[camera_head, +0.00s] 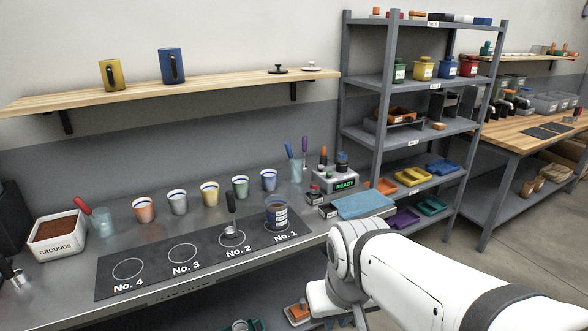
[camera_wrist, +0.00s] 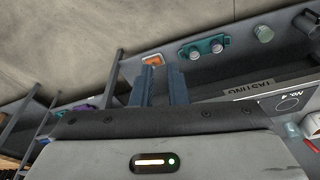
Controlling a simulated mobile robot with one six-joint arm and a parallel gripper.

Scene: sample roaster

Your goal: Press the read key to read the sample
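The reader (camera_head: 335,181) is a grey box on the counter at the centre right, with a green "READY" display (camera_head: 345,185). Dark and orange-topped parts stand on and beside it; I cannot tell which is the read key. A glass jar (camera_head: 277,213) with dark contents and a label stands on the No. 1 circle (camera_head: 284,227). My gripper (camera_wrist: 162,84) shows in the wrist view as two blue-grey fingers with a narrow gap between them and nothing held. It points away from the reader, toward the floor and lower shelf. In the head view its fingers are hidden.
Several coloured cups line the counter's back, left of the jar. A grey shelf rack (camera_head: 405,133) stands behind my arm.

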